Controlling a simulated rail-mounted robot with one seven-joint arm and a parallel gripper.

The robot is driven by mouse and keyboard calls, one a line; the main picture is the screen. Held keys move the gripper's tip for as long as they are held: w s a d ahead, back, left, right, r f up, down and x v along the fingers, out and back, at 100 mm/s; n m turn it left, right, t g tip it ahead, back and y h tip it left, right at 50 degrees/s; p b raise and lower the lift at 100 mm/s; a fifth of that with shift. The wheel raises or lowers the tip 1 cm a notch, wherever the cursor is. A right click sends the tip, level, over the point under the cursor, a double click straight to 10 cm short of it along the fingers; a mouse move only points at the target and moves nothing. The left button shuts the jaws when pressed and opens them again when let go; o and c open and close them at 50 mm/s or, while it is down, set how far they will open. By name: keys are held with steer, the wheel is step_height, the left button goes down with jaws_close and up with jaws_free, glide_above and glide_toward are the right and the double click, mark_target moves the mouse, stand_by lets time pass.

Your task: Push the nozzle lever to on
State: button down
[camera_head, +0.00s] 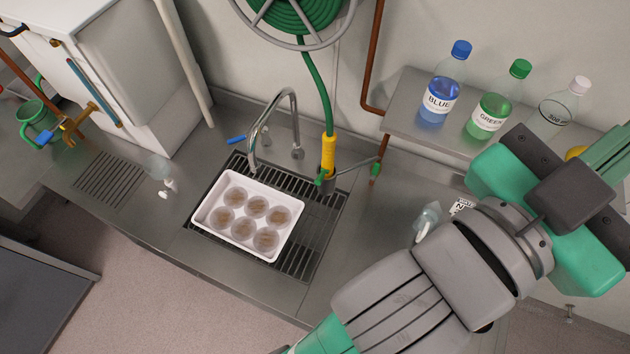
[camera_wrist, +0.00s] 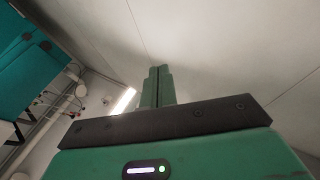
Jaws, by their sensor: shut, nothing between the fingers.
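A yellow nozzle (camera_head: 328,153) hangs upright at the end of the green hose, behind the sink grate. A small green part that looks like its lever (camera_head: 321,177) sits at the nozzle's lower left; its exact position is too small to tell. My gripper (camera_head: 617,143) is at the far right, in front of the wall shelf, well away from the nozzle and pointing up and right. In the wrist view its green fingers (camera_wrist: 158,82) are together and empty, pointing toward a bare pale surface. The nozzle does not show in the wrist view.
A white tray (camera_head: 203,220) of several brown pots sits on the sink grate (camera_head: 325,230). A curved faucet (camera_head: 270,110) stands behind it. Blue (camera_head: 437,100) and green (camera_head: 492,112) bottles stand on the shelf.

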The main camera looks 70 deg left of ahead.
steer(key=s+a+f+n+g+y+b, duration=0.2)
steer(key=a+f+n+g, duration=0.15)
steer(key=a+f, duration=0.75)
steer(key=s+a+f+n+g+y+b, duration=0.2)
steer(key=s+a+f+g, duration=0.15)
steer(key=a+f, duration=0.8)
steer(key=s+a+f+n+g+b, duration=0.1)
steer(key=s+a+f+g, duration=0.2)
steer(key=s+f, duration=0.3)
steer(key=s+a+f+n+g+b, duration=0.1)
steer(key=s+f, duration=0.5)
steer(key=f, duration=0.8)
steer(key=shift+a+n+g, duration=0.75)
steer(key=shift+a+g, duration=0.2)
steer(key=shift+g, duration=0.05)
steer(key=shift+w, duration=0.1)
glide_above(321, 178)
steer(key=s, duration=0.2)
step_height(321, 178, down, 5)
steer(key=shift+s+d+f+p, duration=0.1)
steer(key=shift+d+f+p, duration=0.15)
steer(key=shift+f, duration=0.7)
steer(key=shift+d+f+p, duration=0.15)
steer(key=shift+d+f, duration=0.1)
steer(key=shift+f, duration=0.7)
